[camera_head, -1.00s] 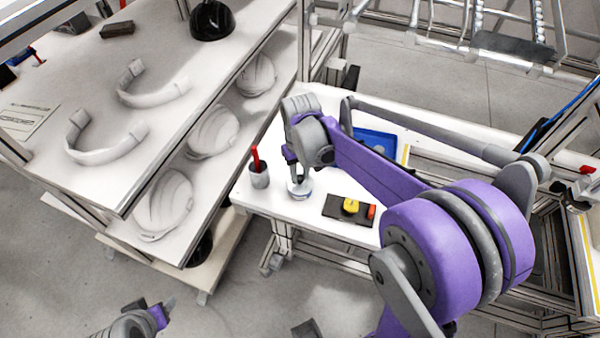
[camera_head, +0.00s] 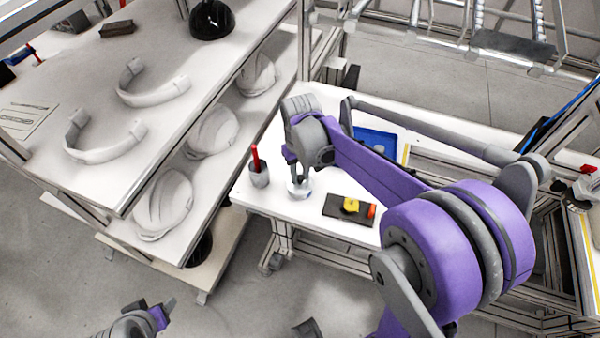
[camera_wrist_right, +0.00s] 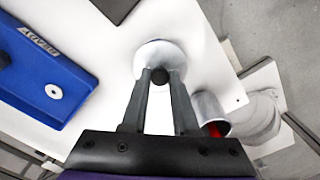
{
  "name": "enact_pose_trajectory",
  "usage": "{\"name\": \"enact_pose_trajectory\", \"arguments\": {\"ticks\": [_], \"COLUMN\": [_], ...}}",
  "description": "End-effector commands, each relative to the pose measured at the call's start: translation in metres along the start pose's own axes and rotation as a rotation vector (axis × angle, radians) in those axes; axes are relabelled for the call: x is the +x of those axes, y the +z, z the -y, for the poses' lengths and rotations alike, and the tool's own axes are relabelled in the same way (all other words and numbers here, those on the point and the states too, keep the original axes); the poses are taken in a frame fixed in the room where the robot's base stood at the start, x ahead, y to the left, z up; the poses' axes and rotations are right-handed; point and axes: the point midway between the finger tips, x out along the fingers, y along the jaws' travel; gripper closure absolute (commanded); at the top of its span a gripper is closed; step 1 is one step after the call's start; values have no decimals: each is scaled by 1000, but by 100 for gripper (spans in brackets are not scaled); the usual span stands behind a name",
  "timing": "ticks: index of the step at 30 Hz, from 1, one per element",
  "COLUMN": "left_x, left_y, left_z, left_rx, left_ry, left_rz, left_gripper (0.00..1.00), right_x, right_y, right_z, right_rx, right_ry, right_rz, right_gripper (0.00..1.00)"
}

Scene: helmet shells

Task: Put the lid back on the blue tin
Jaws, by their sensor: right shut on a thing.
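A pale round lid (camera_wrist_right: 152,54) with a dark knob (camera_wrist_right: 161,76) shows at the fingertips in the right wrist view. My right gripper (camera_head: 299,180) is shut on the knob, over the front left of the white table. In the head view the pale round top (camera_head: 298,190) sits below the fingers, with a little blue at its side. The tin itself is mostly hidden, so I cannot tell whether the lid is seated on it. My left gripper (camera_head: 162,312) is low at the bottom left, far from the table; its jaws are unclear.
A grey cup (camera_head: 259,178) with a red item stands close left of the lid. A dark pad (camera_head: 337,208) with yellow and red pieces lies to the right. A blue tray (camera_head: 369,137) is behind. A shelf with helmet shells (camera_head: 165,202) stands left.

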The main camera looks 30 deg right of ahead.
Motion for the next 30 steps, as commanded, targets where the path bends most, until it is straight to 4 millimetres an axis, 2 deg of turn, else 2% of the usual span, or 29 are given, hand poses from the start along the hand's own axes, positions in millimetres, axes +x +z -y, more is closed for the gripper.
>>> {"name": "enact_pose_trajectory", "arguments": {"ticks": [4,5,10,11,17,22,30], "left_x": [0,0,0,0,0,0,0], "left_y": [0,0,0,0,0,0,0], "left_z": [0,0,0,0,0,0,0], "left_rx": [0,0,0,0,0,0,0], "left_ry": [0,0,0,0,0,0,0], "left_rz": [0,0,0,0,0,0,0], "left_gripper": [42,42,42,42,42,42,42], "right_x": [0,0,0,0,0,0,0], "right_y": [0,0,0,0,0,0,0], "right_z": [0,0,0,0,0,0,0], "right_rx": [0,0,0,0,0,0,0], "right_ry": [0,0,0,0,0,0,0], "right_rz": [0,0,0,0,0,0,0], "right_gripper": [100,70,40,37,37,7,7]}}
